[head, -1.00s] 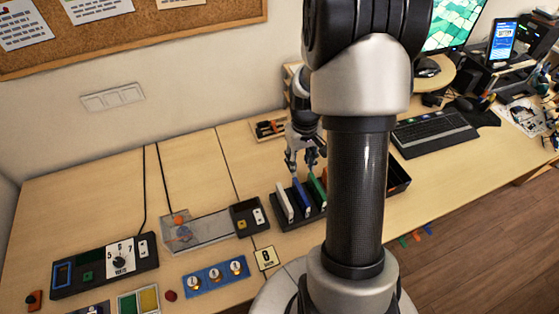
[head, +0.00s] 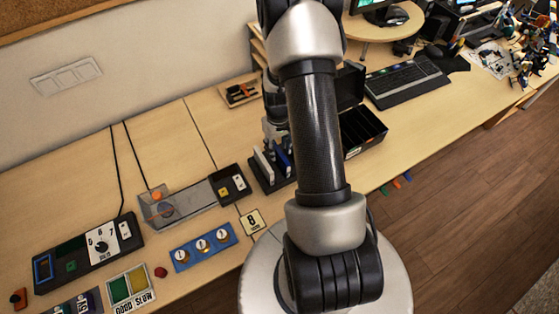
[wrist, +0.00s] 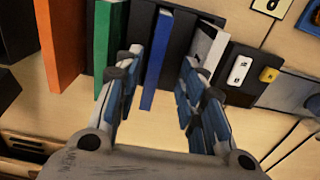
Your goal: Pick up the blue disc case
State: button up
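The blue disc case (wrist: 157,60) stands in a black rack (wrist: 180,42), between a green case (wrist: 112,40) and a white case (wrist: 207,48). My gripper (wrist: 160,58) is open. In the wrist view its fingers lie on either side of the blue case, with a gap visible on both sides; I see no clear contact. In the head view the blue case (head: 283,158) shows just left of my arm, beside the white case (head: 264,164). My fingertips are mostly hidden there, and the green case is behind my arm.
An orange case (wrist: 62,50) stands past the green one. An open black box (head: 362,132) is right of the rack. A small switch box (head: 229,184) and a clear tray (head: 180,205) lie to its left. The table in front of the number card (head: 252,222) ends close to my base.

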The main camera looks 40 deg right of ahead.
aim_at(280, 155)
jog(key=f, duration=0.1)
jog(key=f+b, duration=0.1)
jog(key=f, duration=0.3)
jog(key=shift+d, duration=0.3)
jog(key=shift+r, duration=0.1)
jog(key=shift+c, duration=0.2)
grip_shut()
